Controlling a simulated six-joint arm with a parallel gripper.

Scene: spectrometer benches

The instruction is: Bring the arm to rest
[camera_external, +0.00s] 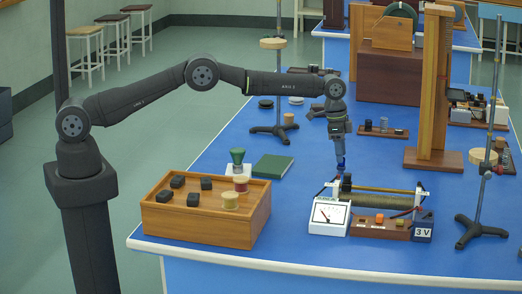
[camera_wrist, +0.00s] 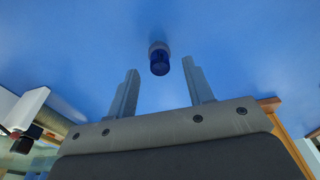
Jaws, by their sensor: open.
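My gripper (camera_external: 340,148) points down over the blue bench (camera_external: 310,190), behind the meter and coil set. In the wrist view my gripper (camera_wrist: 160,65) has its two grey fingers spread apart. A small dark-blue cylinder with a paler end (camera_wrist: 159,58) shows between and just past the fingertips, with blue surface visible on both sides of it. The same small blue piece (camera_external: 341,163) shows just below my gripper in the external view. No finger visibly touches it. I cannot tell how far below the fingertips it is.
A white meter (camera_external: 329,217) and a wire-wound coil (camera_external: 372,201) lie just in front of my gripper. A wooden box (camera_external: 205,225) with black blocks and spools is at left. A green book (camera_external: 273,166), stands (camera_external: 481,210) and a tall wooden post (camera_external: 432,95) surround it.

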